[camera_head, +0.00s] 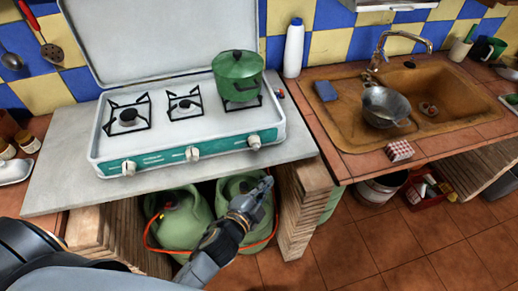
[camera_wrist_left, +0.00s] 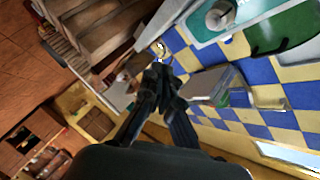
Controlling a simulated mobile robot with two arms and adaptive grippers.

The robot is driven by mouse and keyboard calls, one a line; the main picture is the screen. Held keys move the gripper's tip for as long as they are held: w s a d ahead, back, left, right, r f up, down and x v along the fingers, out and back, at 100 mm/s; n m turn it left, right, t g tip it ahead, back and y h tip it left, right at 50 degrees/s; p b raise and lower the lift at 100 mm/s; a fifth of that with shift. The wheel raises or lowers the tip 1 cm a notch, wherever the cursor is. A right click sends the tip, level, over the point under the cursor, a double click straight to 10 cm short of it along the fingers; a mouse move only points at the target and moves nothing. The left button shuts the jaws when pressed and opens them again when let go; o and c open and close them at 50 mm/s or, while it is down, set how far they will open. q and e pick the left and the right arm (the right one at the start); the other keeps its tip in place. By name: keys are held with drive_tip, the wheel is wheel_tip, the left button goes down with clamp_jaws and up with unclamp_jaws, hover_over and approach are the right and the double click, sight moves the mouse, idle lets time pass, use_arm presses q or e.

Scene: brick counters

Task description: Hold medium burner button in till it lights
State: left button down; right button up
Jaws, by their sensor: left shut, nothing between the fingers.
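A white stove (camera_head: 150,150) with a teal front panel stands on the grey counter, its lid raised. Its front carries three white knobs: the left knob (camera_head: 129,168), the middle knob (camera_head: 192,154) and the right knob (camera_head: 254,142). I cannot tell which one is the medium burner's. No flame is visible on the burners. A green pot (camera_head: 238,76) sits on the right burner. My left gripper (camera_head: 268,183) is shut and empty, in front of the counter and below the right knob, apart from the stove. In the left wrist view its fingers (camera_wrist_left: 160,72) are together. My right gripper is not in view.
Two green gas bottles (camera_head: 180,218) with an orange hose stand under the counter. A brick pillar (camera_head: 303,205) is right of my gripper. A sink (camera_head: 440,105) with a metal colander (camera_head: 384,105) is at the right. A white bottle (camera_head: 293,48) stands behind the stove's right side.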

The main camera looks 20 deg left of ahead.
use_arm(q)
drive_tip(key=shift+w, duration=0.1)
drive_tip(key=shift+w+a+p, duration=0.1)
drive_tip(key=shift+w+a, duration=0.7)
drive_tip(key=shift+w, duration=0.4)
drive_tip(key=shift+w+a+p, duration=0.15)
drive_tip(key=shift+w+a, duration=0.7)
drive_tip(key=shift+w, duration=0.3)
drive_tip(key=shift+w+a+p, duration=0.1)
drive_tip(key=shift+w+a, duration=0.7)
drive_tip(key=shift+w, duration=0.4)
drive_tip(key=shift+w+a, duration=0.25)
drive_tip(key=shift+w, duration=0.1)
drive_tip(key=shift+w+a, duration=0.25)
drive_tip(key=shift+w, duration=0.1)
idle(1.0)
drive_tip(key=shift+s+d+p, duration=0.3)
drive_tip(key=shift+s+d, duration=0.2)
drive_tip(key=shift+s, duration=0.2)
drive_tip(key=shift+s+d, duration=0.7)
drive_tip(key=shift+s, duration=0.35)
drive_tip(key=shift+s+d, duration=0.7)
drive_tip(key=shift+s, duration=0.35)
